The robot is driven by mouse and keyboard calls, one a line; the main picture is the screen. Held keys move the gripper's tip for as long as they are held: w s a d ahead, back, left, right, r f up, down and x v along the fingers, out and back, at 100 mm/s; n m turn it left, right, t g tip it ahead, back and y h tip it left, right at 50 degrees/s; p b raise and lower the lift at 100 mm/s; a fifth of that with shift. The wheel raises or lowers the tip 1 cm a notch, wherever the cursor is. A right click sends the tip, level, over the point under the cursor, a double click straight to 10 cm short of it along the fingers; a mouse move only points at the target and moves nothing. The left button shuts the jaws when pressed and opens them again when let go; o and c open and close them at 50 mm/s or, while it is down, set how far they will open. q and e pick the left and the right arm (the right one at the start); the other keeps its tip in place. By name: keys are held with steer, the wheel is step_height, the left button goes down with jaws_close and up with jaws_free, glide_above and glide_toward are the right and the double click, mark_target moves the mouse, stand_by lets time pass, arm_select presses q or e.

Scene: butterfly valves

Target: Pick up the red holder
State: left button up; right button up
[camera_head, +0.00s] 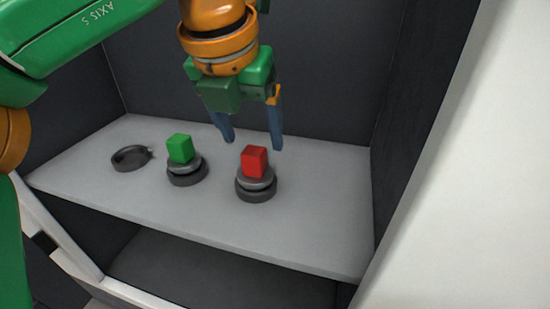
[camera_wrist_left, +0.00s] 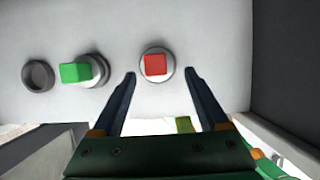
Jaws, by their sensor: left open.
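The red holder (camera_head: 254,161) is a red block on a grey disc, standing upright on a dark round base on the grey shelf. My left gripper (camera_head: 252,142) is open, its two blue fingers pointing down above and just behind the red holder in the head view. In the left wrist view the red holder (camera_wrist_left: 155,64) lies between and just beyond the fingertips of the left gripper (camera_wrist_left: 160,74). Nothing is between the fingers. My right gripper is not in view.
A green holder (camera_head: 180,149) stands on a similar base left of the red one. An empty dark ring (camera_head: 130,158) lies farther left. The grey shelf (camera_head: 320,215) is clear to the right, up to a dark side wall (camera_head: 405,120).

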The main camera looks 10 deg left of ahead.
mark_target(253, 152)
arm_select(q)
steer(key=x, duration=0.4)
steer(key=a+p+x, duration=0.1)
steer(key=x, duration=0.1)
steer(key=shift+f, duration=0.1)
steer(key=shift+w+d+f, duration=0.15)
jaws_close()
stand_by(1.0)
